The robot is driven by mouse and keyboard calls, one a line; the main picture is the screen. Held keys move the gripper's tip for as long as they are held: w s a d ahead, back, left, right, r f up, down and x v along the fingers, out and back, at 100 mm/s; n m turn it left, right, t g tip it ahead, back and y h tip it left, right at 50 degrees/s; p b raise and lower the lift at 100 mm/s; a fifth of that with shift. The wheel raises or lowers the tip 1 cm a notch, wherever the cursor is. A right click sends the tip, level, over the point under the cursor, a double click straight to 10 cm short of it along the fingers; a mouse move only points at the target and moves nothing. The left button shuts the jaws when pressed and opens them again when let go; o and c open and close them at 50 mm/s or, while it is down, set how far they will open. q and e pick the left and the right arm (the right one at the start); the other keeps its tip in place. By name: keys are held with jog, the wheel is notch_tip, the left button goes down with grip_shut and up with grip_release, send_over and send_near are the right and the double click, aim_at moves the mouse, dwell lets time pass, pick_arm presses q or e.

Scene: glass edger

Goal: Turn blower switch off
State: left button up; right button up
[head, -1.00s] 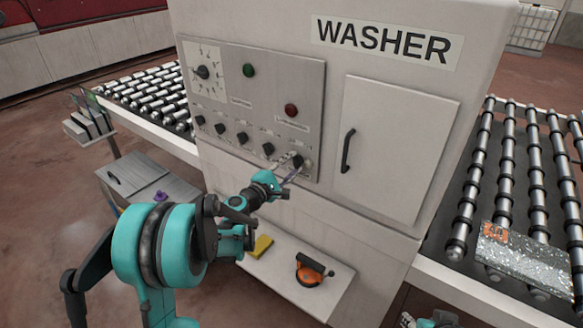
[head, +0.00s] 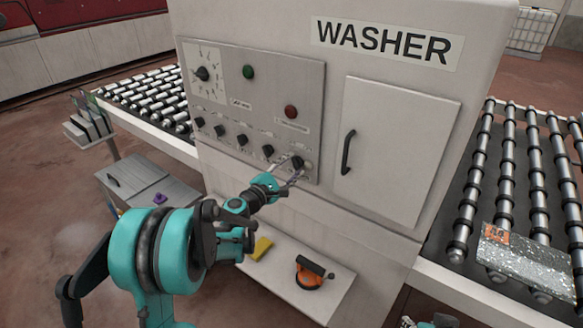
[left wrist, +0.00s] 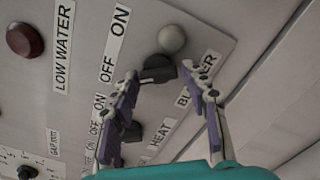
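The blower switch (left wrist: 157,70) is a black knob below a whitish round lamp in the left wrist view, beside the partly covered label "B…ER" (left wrist: 196,78). In the head view it is the rightmost knob (head: 298,162) of the lower row on the washer panel (head: 275,85). My left gripper (head: 291,166) reaches it from below. In the left wrist view my left gripper's fingers (left wrist: 160,75) are apart, one on each side of the knob; contact is hard to tell. My right gripper (head: 428,322) shows only in part at the bottom edge; its fingers are unclear.
Several similar knobs (head: 243,140) sit to the left, with the heat knob (left wrist: 130,132) close by. A red button (head: 291,111) is above. A shelf (head: 325,300) below holds a yellow sponge (head: 260,248) and an orange-black tool (head: 310,272). A cabinet door (head: 400,150) is right.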

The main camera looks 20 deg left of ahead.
dwell(0.3)
pick_arm(q)
jog(key=v, duration=1.2)
